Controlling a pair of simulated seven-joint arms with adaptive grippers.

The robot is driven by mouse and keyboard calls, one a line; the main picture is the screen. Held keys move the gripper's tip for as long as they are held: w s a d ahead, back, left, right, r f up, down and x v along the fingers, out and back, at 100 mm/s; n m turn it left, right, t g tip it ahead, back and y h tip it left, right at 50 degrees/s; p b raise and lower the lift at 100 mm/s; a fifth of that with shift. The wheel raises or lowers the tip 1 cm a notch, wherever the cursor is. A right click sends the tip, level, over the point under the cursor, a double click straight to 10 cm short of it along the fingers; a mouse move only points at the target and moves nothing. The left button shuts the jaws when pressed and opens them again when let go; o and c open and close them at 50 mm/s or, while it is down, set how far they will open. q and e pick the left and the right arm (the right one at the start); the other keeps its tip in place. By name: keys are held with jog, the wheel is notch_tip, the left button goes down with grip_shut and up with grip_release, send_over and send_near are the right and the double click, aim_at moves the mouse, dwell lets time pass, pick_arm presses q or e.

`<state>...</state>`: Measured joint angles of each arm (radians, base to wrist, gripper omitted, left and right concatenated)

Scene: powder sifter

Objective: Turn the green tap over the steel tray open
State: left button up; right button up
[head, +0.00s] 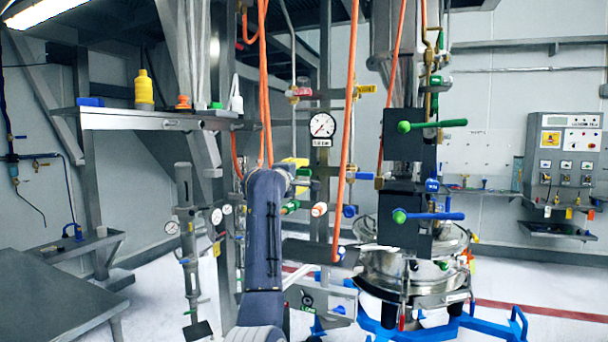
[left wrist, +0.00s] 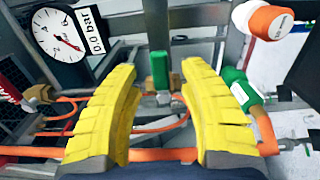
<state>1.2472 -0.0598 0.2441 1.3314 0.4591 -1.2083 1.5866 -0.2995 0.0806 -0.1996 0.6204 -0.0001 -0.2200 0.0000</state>
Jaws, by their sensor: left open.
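My left gripper (head: 297,174) is open, its yellow fingers facing the pipework below the pressure gauge in the head view. In the left wrist view its two fingers (left wrist: 158,84) stand apart, with an upright green tap handle (left wrist: 161,68) showing in the gap between them. The handle stands by a brass fitting, and no finger visibly touches it. A second green fitting (left wrist: 238,92) is just right of the right finger; a green fitting also shows in the head view (head: 290,207). I cannot make out the steel tray under the tap with certainty. My right gripper is not in view.
A gauge (left wrist: 62,35) reading 0.0 bar and an orange-white knob (left wrist: 268,20) are close by. Orange hoses (head: 345,130) hang around my arm. A steel vessel (head: 385,268) and black blocks with green (head: 430,125) and blue (head: 435,216) handles stand right.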

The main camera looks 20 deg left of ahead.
aim_at(303, 173)
pick_arm(q)
jog(key=shift+w+d, duration=0.1)
jog(key=shift+w, duration=1.5)
jog(key=shift+c, duration=0.3)
grip_shut()
